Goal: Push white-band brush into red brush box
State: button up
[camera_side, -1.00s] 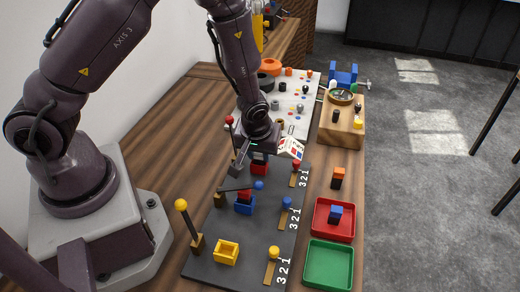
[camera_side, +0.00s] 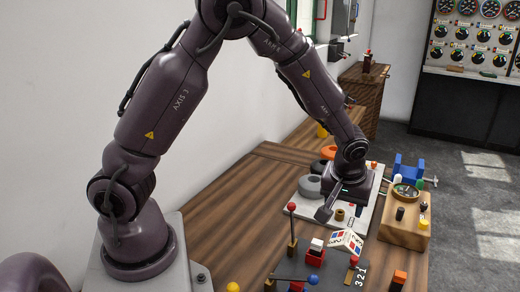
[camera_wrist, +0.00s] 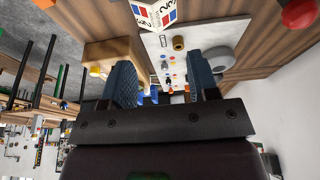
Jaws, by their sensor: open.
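The red brush box (camera_side: 315,254) stands on the dark base plate at the bottom of the side view. A small block with a white face (camera_side: 317,243) shows at its top, perhaps the white-band brush; how deep it sits I cannot tell. My gripper (camera_side: 326,213) is behind the red box, over the pale parts board. In the wrist view my gripper (camera_wrist: 163,82) has its two dark blue fingers wide apart with nothing clearly held between them. The red box is not recognisable in the wrist view.
A red-knobbed lever (camera_side: 292,207) stands left of the red box, and a blue-knobbed lever (camera_side: 313,280) lies in front. A folded card with coloured squares (camera_side: 347,241) is to the right. Rings and small parts lie on the pale board (camera_side: 366,215). A wooden block (camera_side: 405,230) stands at right.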

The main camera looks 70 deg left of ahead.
jog(key=w+d, duration=0.3)
jog(key=w, duration=0.4)
send_over(398, 268)
notch_tip(398, 268, down, 7)
jog(key=shift+m, duration=0.4)
jog(key=f, duration=0.8)
jog(key=shift+s+d+f, duration=0.25)
jog(key=shift+s+d, duration=0.05)
jog(key=shift+s, duration=0.05)
jog(key=v, duration=1.3)
jog(key=s+a+r+m+h, duration=0.1)
jog(key=s+a+r+m, duration=0.1)
jog(key=s+r, duration=0.4)
jog(key=s+a+r+m+t+h, duration=0.1)
jog(key=s+a+r+m, duration=0.2)
jog(key=s+r, duration=0.4)
jog(key=s+a+r+m, duration=0.2)
jog(key=s+r+m, duration=0.2)
jog(key=s, duration=1.3)
jog(key=shift+s+a+r+t+h, duration=0.3)
jog(key=shift+a+r+h, duration=0.1)
jog(key=shift+r, duration=1)
jog(key=shift+w, duration=0.1)
